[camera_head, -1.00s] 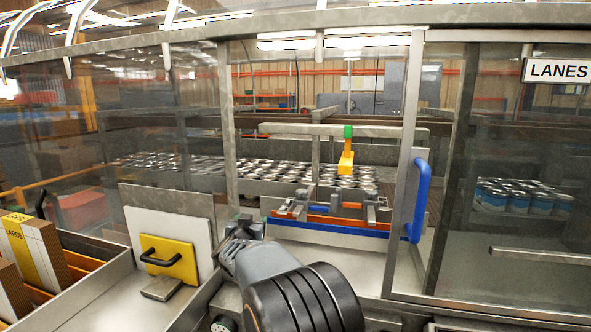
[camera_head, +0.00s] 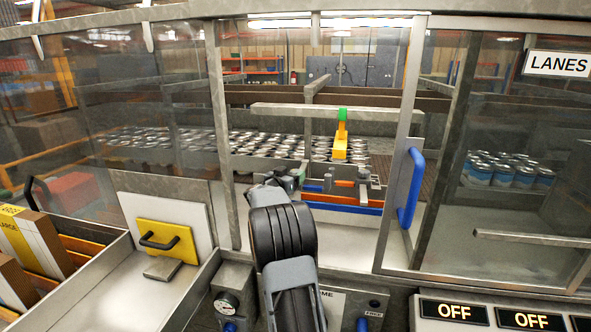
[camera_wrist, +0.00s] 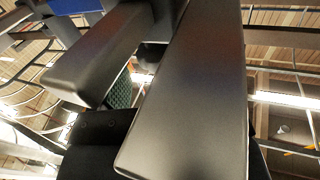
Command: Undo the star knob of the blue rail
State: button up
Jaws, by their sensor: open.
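The blue rail (camera_head: 345,208) lies behind the front opening of the machine, just below and in front of an orange rail (camera_head: 345,198). Small grey clamp blocks (camera_head: 372,190) stand at the rails; a star knob cannot be made out among them. My gripper (camera_head: 284,181) is at the left end of the rails in the head view, partly hidden by my black wrist. In the wrist view its two dark fingers (camera_wrist: 115,125) are apart, with nothing seen held between them. A blue strip (camera_wrist: 75,5) shows at the top left there; I cannot tell what it is.
A yellow block with a green top (camera_head: 341,145) hangs above the rails. A blue door handle (camera_head: 411,187) stands right of the opening. A yellow plate with a black handle (camera_head: 165,240) is at left. Many cans (camera_head: 200,140) fill the conveyor behind.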

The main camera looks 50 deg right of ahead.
aim_at(296, 171)
jog(key=shift+p+x, duration=0.3)
jog(key=shift+x, duration=1.25)
jog(key=c, duration=0.9)
jog(key=shift+c, duration=0.2)
